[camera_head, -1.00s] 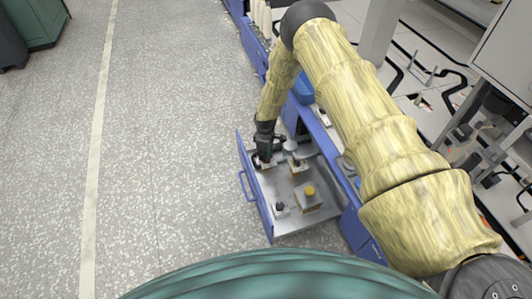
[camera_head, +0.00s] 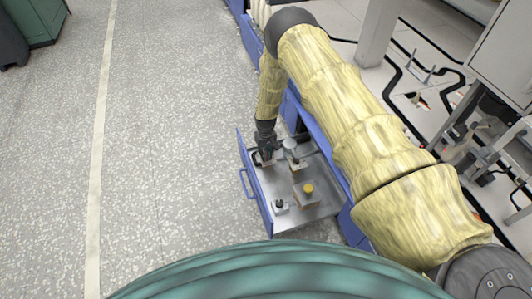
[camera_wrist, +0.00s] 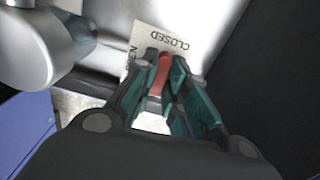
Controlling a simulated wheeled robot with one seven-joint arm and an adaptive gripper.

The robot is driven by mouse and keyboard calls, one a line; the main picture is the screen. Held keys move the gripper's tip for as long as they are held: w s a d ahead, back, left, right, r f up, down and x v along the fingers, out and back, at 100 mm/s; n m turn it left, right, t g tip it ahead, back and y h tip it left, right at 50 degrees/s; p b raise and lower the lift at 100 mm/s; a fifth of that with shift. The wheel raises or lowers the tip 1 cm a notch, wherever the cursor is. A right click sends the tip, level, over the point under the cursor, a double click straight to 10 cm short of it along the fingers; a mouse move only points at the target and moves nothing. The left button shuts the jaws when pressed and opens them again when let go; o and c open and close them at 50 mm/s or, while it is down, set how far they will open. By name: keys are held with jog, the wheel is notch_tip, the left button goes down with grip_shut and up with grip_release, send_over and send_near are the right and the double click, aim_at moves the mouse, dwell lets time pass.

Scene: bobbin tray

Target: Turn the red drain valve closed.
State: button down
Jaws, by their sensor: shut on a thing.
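The red drain valve's handle (camera_wrist: 161,74) shows in the wrist view as a narrow red bar between my fingers. My gripper (camera_wrist: 163,85) is shut on it, with a dark green finger pad on each side. A pale label plate (camera_wrist: 172,39) lies just beyond the handle. It reads CLOSED along its far edge, and part of OPEN shows at its left. The handle's far end lies near the CLOSED word. In the head view my gripper (camera_head: 266,156) reaches into the far left corner of the open drawer and hides most of the valve.
The blue-fronted drawer tray (camera_head: 318,213) holds a block with a yellow knob (camera_head: 308,189), a small black-knobbed fitting (camera_head: 280,206) and another fitting behind. A grey metal cylinder (camera_wrist: 28,50) stands close left of my gripper in the wrist view. Open floor lies left of the drawer.

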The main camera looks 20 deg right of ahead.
jog(key=shift+m, duration=0.4)
jog(key=c, duration=1.4)
grip_release()
jog(key=shift+c, duration=0.2)
notch_tip(320, 180, up, 12)
